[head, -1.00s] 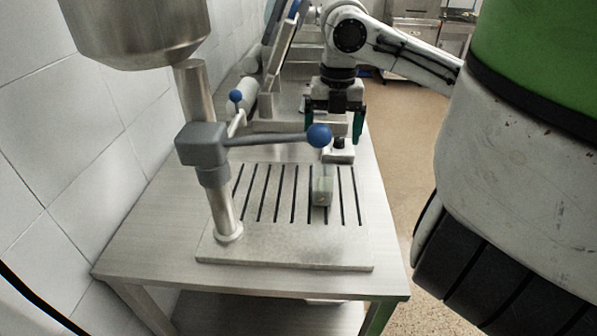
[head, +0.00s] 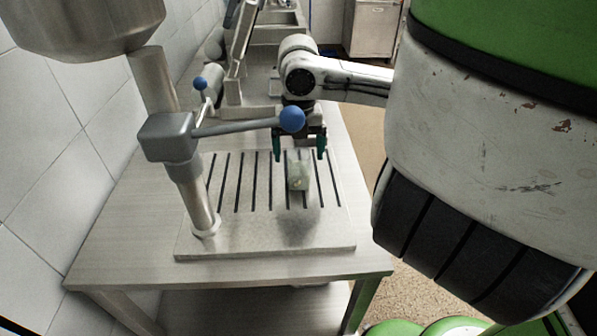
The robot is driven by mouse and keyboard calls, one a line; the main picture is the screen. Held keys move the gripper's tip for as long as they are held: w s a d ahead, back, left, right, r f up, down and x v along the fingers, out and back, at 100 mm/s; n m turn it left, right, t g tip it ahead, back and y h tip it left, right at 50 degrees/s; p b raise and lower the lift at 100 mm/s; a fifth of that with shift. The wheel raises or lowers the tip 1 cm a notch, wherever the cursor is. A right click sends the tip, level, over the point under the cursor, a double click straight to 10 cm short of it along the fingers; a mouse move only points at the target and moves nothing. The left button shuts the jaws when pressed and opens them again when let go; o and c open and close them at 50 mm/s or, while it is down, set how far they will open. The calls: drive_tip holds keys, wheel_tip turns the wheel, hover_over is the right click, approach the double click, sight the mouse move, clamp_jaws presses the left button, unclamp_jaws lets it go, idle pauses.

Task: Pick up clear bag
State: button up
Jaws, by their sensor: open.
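The clear bag (head: 299,182) is a small, pale, see-through pouch on the slotted metal plate of the work table. It stands over the dark slots, right of the middle of the plate. My gripper (head: 300,155) points down with its two green-tipped fingers spread apart. It is open, with nothing seen gripped. The fingertips are one to each side of the bag's top in the picture, slightly beyond or above it. I cannot tell whether they touch it.
A metal post (head: 198,200) stands left on the slotted plate (head: 265,238). Its lever with a blue ball (head: 292,118) reaches across just in front of my gripper. A large metal hopper (head: 85,25) hangs at upper left. A tiled wall (head: 50,150) borders the left side.

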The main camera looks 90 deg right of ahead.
drive_tip(key=shift+f, duration=0.25)
drive_tip(key=shift+c, duration=0.3)
drive_tip(key=c, duration=1.4)
drive_tip(key=shift+r, duration=0.1)
